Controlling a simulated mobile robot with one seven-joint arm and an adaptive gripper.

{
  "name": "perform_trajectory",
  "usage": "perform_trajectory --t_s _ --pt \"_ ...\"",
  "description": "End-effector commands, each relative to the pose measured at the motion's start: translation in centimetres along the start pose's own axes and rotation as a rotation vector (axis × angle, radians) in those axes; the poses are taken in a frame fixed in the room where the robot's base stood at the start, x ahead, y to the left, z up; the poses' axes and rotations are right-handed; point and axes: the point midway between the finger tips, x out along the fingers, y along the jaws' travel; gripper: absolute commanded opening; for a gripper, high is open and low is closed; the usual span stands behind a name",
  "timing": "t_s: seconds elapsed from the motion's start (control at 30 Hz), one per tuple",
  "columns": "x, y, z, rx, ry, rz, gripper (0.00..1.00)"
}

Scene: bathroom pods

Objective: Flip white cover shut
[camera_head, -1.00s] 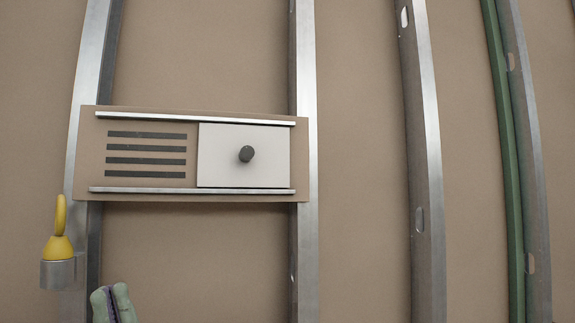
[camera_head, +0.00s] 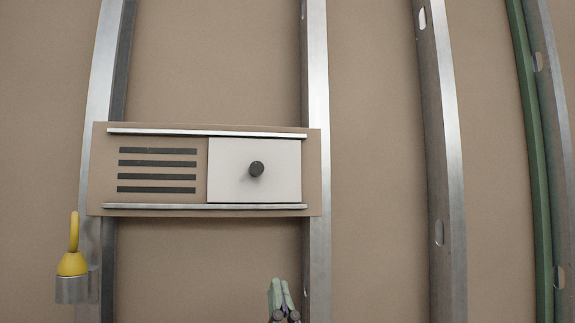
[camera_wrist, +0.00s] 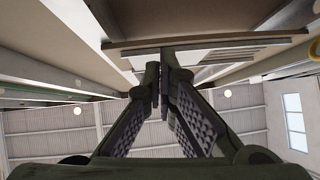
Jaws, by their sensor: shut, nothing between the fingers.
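The white cover (camera_head: 230,172) is a flat square plate with a dark round knob (camera_head: 256,169). It sits at the right end of a brown panel (camera_head: 107,170), between an upper and a lower metal rail. Dark slots (camera_head: 157,176) to the left of it are uncovered. My gripper (camera_head: 281,284) is shut and empty. It is below the panel, lower than the cover and apart from it in the head view. In the wrist view my gripper (camera_wrist: 160,76) points up toward the panel's underside; the knob cannot be made out there.
The panel is fixed across two metal studs (camera_head: 315,90). A yellow ringed object (camera_head: 73,262) stands in a metal cup (camera_head: 72,290) at the lower left. More studs (camera_head: 440,130) and a green post (camera_head: 527,80) stand to the right.

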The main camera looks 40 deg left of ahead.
Motion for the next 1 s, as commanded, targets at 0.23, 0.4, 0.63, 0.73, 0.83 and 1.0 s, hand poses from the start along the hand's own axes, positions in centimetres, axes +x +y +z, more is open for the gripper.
perform_trajectory --t_s 0.23,0.4,0.63,0.73,0.83,1.0 --pt "-1.3 13.8 5.4 -0.003 -0.281 0.247 0.00" --pt "-0.3 17.5 6.2 0.213 -0.362 0.296 0.00" --pt "4.0 18.7 4.6 0.712 -0.447 0.279 0.00" --pt "6.1 18.6 2.6 0.976 -0.510 0.264 0.00" --pt "8.1 17.7 -1.0 1.277 -0.608 0.238 0.00" --pt "9.5 14.8 -8.4 1.702 -0.846 0.196 0.00"
